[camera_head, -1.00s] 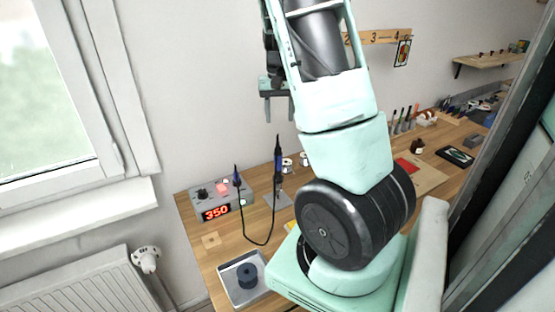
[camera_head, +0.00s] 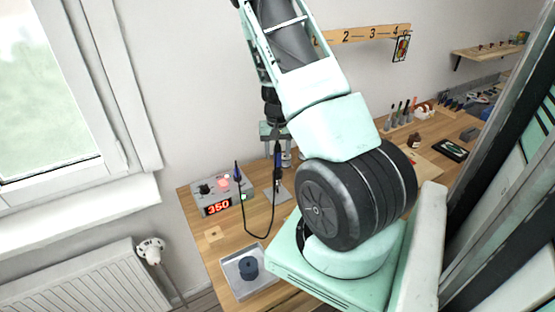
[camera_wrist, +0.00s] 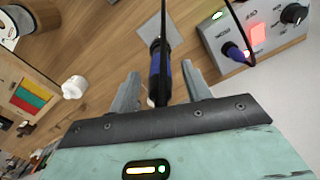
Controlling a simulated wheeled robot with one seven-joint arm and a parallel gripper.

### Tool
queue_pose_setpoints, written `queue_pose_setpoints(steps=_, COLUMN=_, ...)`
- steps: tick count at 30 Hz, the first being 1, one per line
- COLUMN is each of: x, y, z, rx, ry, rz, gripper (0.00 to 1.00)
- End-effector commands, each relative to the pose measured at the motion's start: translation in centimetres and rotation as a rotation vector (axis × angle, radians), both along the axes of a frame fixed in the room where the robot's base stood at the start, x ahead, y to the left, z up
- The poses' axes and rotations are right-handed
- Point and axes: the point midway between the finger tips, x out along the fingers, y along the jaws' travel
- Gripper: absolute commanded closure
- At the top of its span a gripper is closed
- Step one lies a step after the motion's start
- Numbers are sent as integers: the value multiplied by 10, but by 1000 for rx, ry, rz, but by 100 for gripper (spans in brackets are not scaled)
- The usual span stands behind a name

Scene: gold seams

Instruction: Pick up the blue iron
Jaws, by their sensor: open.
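The blue iron (camera_head: 278,160) stands upright at its stand on the wooden bench, its cord looping to the soldering station. In the wrist view the blue iron (camera_wrist: 160,72) lies between the two fingers of my gripper (camera_wrist: 161,88), with a gap visible on each side. My gripper (camera_head: 277,150) is open and hangs over the iron's upper part in the head view. Its fingers partly cover the iron there, so I cannot tell whether they touch it.
The soldering station (camera_head: 218,208) with a red 350 display stands left of the iron; a second blue-tipped piece (camera_head: 237,174) rises from it. A grey tray (camera_head: 230,268) with a dark spool (camera_head: 248,267) lies nearer.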

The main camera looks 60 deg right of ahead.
Motion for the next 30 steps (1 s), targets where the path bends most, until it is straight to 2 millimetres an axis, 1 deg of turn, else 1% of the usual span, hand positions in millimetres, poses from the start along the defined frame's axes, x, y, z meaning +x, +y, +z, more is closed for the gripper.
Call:
queue_pose_setpoints(steps=3, x=0, y=0, z=-13, rx=2, ry=1, rz=-2, gripper=52)
queue_pose_setpoints(steps=6, x=0, y=0, z=-21, rx=1, ry=1, rz=0, gripper=52)
queue_pose_setpoints(steps=14, x=1, y=0, z=-25, rx=0, ry=-1, rz=0, gripper=52)
queue_pose_setpoints(steps=17, x=1, y=0, z=-24, rx=0, ry=-1, rz=0, gripper=77)
queue_pose_setpoints(steps=18, x=1, y=0, z=-24, rx=1, ry=-1, rz=0, gripper=88)
queue_pose_setpoints(steps=19, x=1, y=0, z=-24, rx=1, ry=-1, rz=0, gripper=96)
queue_pose_setpoints(steps=20, x=1, y=0, z=-24, rx=1, ry=-1, rz=0, gripper=100)
queue_pose_setpoints(steps=30, x=1, y=0, z=-22, rx=0, ry=-1, rz=0, gripper=100)
